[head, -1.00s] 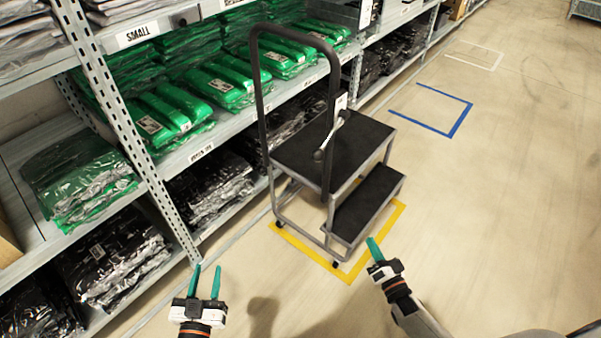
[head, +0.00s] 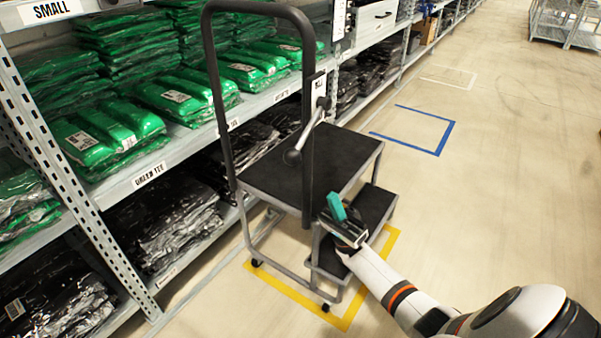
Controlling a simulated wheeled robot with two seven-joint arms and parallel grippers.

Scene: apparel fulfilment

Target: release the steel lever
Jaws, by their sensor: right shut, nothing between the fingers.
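The steel lever (head: 305,133) is on the right upright of the step stool's dark handrail. It slants from a pivot by a white label plate (head: 318,88) down-left to a dark round knob (head: 291,156). The rolling step stool (head: 290,172) has two black treads and stands inside a yellow floor outline. My right gripper (head: 336,206), with teal fingers, is shut and empty. In the picture it is in front of the stool's lower step, below and right of the lever's knob and apart from it. My left gripper is out of view.
Shelving with bagged green shirts (head: 104,133) and dark bagged garments (head: 165,225) runs along the left, close to the stool. A yellow floor outline (head: 347,322) surrounds the stool. A blue outline (head: 440,148) lies beyond it. The floor on the right is clear.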

